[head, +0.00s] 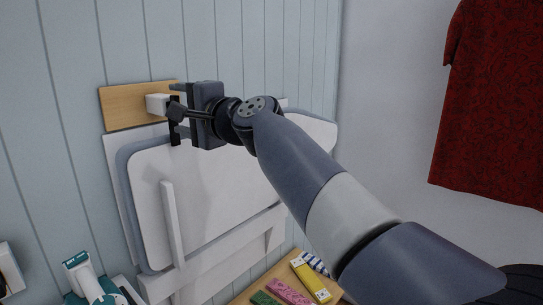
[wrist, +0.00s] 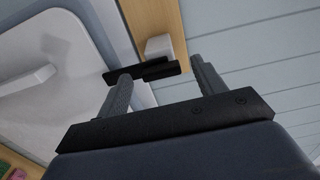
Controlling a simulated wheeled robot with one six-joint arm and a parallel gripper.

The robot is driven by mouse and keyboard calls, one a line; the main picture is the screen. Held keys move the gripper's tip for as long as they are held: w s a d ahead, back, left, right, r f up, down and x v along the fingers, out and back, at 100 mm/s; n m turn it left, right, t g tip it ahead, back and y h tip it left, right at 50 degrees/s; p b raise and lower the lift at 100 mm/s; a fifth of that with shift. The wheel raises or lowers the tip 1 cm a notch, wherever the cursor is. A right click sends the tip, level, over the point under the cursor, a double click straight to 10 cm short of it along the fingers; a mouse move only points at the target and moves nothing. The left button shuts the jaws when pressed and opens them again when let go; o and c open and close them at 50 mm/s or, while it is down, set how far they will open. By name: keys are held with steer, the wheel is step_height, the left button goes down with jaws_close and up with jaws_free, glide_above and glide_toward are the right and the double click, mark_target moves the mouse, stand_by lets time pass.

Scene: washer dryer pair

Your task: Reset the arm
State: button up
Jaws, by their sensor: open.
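My gripper (head: 178,112) is in front of the wall in the head view, at the upper left of my arm. In the wrist view its two fingers (wrist: 158,88) stand apart, with a gap between them. A white block (head: 156,104) on a wooden board (head: 121,108) is just beyond the fingertips. The block also shows in the wrist view (wrist: 158,46), past a dark bar (wrist: 140,71) that lies across the gap. I cannot tell whether the fingers touch the block or the bar.
A white folded panel (head: 215,195) with a grey edge is against the wall below my gripper. A wooden surface (head: 238,300) with colourful folded items (head: 312,280) is at the bottom. A teal-and-white device (head: 88,280) is at lower left. A red shirt (head: 490,100) hangs at right.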

steer(key=shift+w+a, duration=0.3)
steer(key=shift+a, duration=0.05)
